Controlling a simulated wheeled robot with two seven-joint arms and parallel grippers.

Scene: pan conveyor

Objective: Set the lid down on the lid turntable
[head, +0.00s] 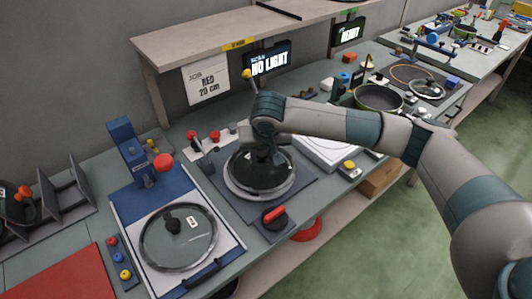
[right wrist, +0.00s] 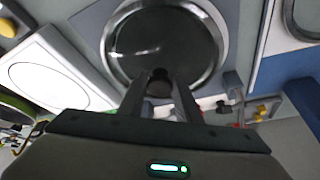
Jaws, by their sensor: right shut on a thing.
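My right gripper (head: 262,148) is shut on the knob of a dark glass lid with a steel rim (head: 238,180). The lid is level over the grey square base of a round station (head: 292,203), the likely lid turntable. I cannot tell whether the lid touches it. In the right wrist view the fingers (right wrist: 160,84) close on the knob, and the lid (right wrist: 150,45) fills the top middle; the knob is partly hidden. My left gripper is not in view.
A second glass lid (head: 178,245) lies on a blue and white station at front left. A white plate station (head: 328,151) and a pan (head: 378,99) are right. A screen reads "NO LIGHT" (head: 271,63).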

